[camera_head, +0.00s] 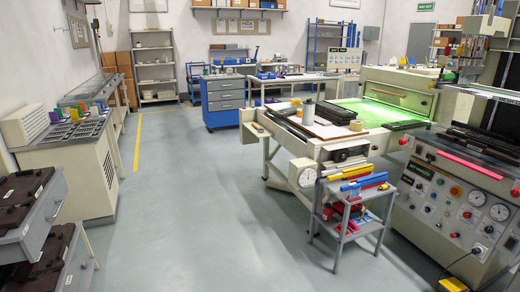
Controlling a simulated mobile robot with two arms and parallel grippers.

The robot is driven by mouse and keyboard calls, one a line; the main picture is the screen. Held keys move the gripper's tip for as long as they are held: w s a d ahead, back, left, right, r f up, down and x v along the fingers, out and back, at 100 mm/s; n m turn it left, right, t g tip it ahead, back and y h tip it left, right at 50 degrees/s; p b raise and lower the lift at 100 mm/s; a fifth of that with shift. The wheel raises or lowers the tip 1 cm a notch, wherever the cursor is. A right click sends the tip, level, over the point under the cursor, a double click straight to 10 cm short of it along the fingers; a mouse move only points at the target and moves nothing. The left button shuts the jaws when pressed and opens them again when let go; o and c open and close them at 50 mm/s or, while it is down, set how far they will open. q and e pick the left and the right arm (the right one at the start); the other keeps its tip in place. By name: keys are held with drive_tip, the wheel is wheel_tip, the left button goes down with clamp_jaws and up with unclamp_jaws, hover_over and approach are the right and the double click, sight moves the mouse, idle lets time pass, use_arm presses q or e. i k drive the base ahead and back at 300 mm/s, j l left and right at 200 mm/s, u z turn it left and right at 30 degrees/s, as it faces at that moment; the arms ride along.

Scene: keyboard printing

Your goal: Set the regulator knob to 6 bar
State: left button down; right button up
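The cream printing machine's control panel (450,200) stands at the right, with several coloured buttons and small knobs on its front. Two round white gauges show on it, one (478,197) above and left of the other (499,212). Another round gauge (307,177) sits on the front end of the machine's table. I cannot tell which knob is the regulator knob, and the gauge readings are too small to read. Neither of my grippers is in view.
A grey cart (345,232) with red, blue and yellow items stands before the machine. A blue drawer cabinet (224,101) is behind. Benches and dark cases line the left. A yellow object (453,284) lies below the panel. The grey floor (190,220) in the middle is clear.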

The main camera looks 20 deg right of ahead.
sight(489, 230)
drive_tip(key=i+l+z, duration=0.2)
drive_tip(key=i+z, duration=0.5)
drive_tip(key=z, duration=0.2)
drive_tip(key=i+z, duration=0.35)
drive_tip(key=z, duration=0.15)
drive_tip(key=i+j+z, duration=0.2)
drive_tip(key=z, duration=0.25)
drive_tip(key=i+j+z, duration=0.15)
drive_tip(key=i+z, duration=0.3)
drive_tip(key=i, duration=0.2)
